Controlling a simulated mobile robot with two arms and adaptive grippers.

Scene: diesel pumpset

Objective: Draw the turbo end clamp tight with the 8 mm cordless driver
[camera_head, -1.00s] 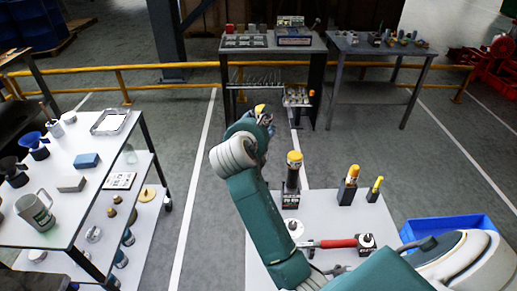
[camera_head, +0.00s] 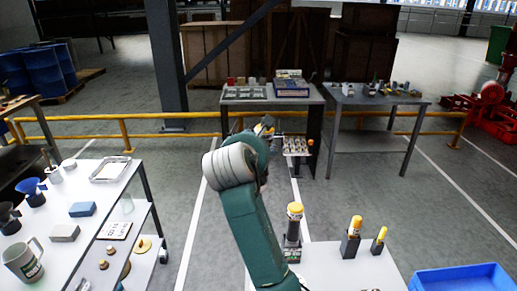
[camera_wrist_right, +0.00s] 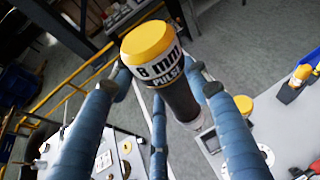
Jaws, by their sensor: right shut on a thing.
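My right gripper (camera_wrist_right: 165,85) is shut on the 8 mm driver (camera_wrist_right: 160,70), which has a yellow cap and a white band reading "8 mm" and a partly hidden second word. Its blue-grey fingers close around the driver's dark body, and its lower end is partly hidden. In the head view my green right arm reaches up the middle, and its gripper (camera_head: 266,130) is small and partly hidden by the wrist. My left gripper is not in view. I cannot make out the turbo end clamp in either view.
A yellow-capped tool (camera_head: 294,225) and two smaller yellow-topped tools (camera_head: 352,237) (camera_head: 380,239) stand on the white table (camera_head: 325,262). A blue tray (camera_head: 465,281) is at lower right. A yellow rail (camera_head: 180,137) crosses behind.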

